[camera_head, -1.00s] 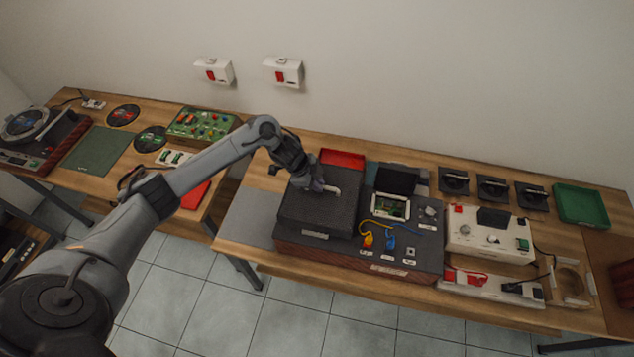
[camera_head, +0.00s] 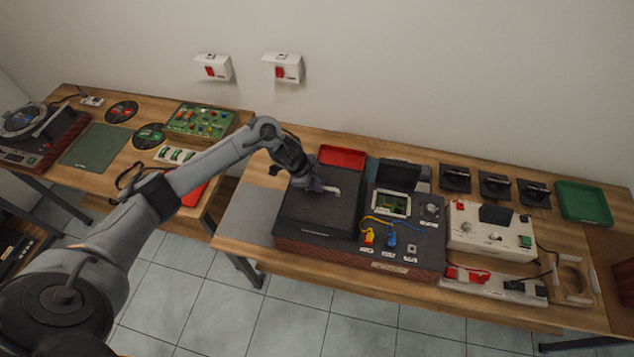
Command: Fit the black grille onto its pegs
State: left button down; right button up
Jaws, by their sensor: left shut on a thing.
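The black grille (camera_head: 318,217) is a dark square panel over the left part of the hi-fi unit (camera_head: 405,262). It lies about level, and its front edge sits close to the unit's top. I cannot tell whether it is seated, as the pegs are hidden under it. My left gripper (camera_head: 322,190) is above the grille's back right area, shut on a pale handle-like piece (camera_head: 330,191) on the grille. The gripper's fingers are small and partly hidden by its wrist. My right gripper is not in view.
A red tray (camera_head: 343,157) stands just behind the grille. Right of it are an open compartment with a small screen (camera_head: 391,204), yellow and blue leads, and a white device (camera_head: 490,231). A green tray (camera_head: 583,203) is at far right. A grey mat (camera_head: 248,222) lies bare at left.

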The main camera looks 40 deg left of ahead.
pick_arm(q)
jog(key=shift+f+b, duration=0.9)
jog(key=shift+f, duration=0.65)
jog(key=c, duration=1.1)
grip_release()
jog(key=shift+f, duration=0.1)
jog(key=shift+o, duration=0.2)
jog(key=v, duration=1.1)
